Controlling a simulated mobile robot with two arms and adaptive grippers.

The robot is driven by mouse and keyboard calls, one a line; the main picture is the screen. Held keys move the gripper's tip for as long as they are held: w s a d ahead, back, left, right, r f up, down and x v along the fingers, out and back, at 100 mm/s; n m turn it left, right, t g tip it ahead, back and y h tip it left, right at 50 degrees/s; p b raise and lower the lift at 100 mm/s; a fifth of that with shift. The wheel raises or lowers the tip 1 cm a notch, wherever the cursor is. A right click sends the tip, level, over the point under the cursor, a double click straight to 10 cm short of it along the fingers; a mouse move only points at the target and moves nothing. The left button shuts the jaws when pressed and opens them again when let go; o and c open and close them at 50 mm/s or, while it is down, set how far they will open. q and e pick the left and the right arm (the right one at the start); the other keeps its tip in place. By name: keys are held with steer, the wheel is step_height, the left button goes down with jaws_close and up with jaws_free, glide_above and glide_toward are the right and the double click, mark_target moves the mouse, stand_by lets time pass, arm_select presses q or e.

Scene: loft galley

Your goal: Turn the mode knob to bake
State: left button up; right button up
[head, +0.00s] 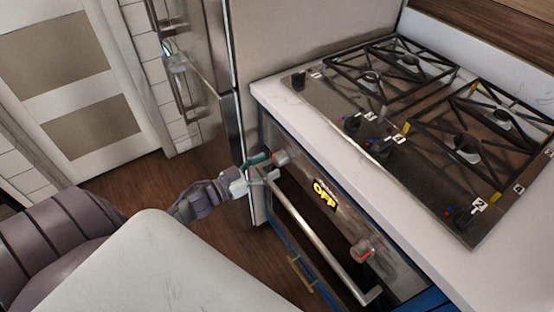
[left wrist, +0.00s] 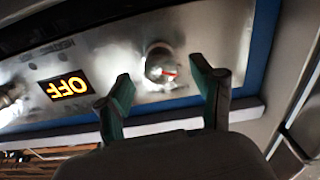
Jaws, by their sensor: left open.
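The oven's front panel has two round metal knobs with red marks. The left knob (head: 281,158) is beside my left gripper (head: 264,168); the right knob (head: 362,250) is farther along the panel. Which one is the mode knob I cannot read. Between them a display (head: 325,194) shows "OFF" in yellow. In the left wrist view, upside down, the near knob (left wrist: 161,64) appears just beyond and between the two open green-padded fingertips, with nothing held. Whether a finger touches it I cannot tell. The display (left wrist: 67,87) also shows there. My right gripper is out of view.
The oven door handle (head: 322,240) runs below the panel. A white counter (head: 400,222) with a gas hob (head: 415,175) is above it. A steel fridge (head: 205,75) stands close at the left of the oven. Wooden floor (head: 150,180) is open in front.

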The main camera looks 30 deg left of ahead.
mark_target(275, 162)
arm_select(q)
steer(key=x, duration=0.2)
steer(key=shift+w+d, duration=0.15)
steer(key=shift+w, duration=0.2)
steer(key=shift+w+d, duration=0.15)
steer(key=shift+w, duration=0.45)
steer(key=shift+d, duration=0.1)
steer(key=shift+c, duration=0.4)
steer(key=c, duration=1.1)
steer(key=shift+o, duration=0.2)
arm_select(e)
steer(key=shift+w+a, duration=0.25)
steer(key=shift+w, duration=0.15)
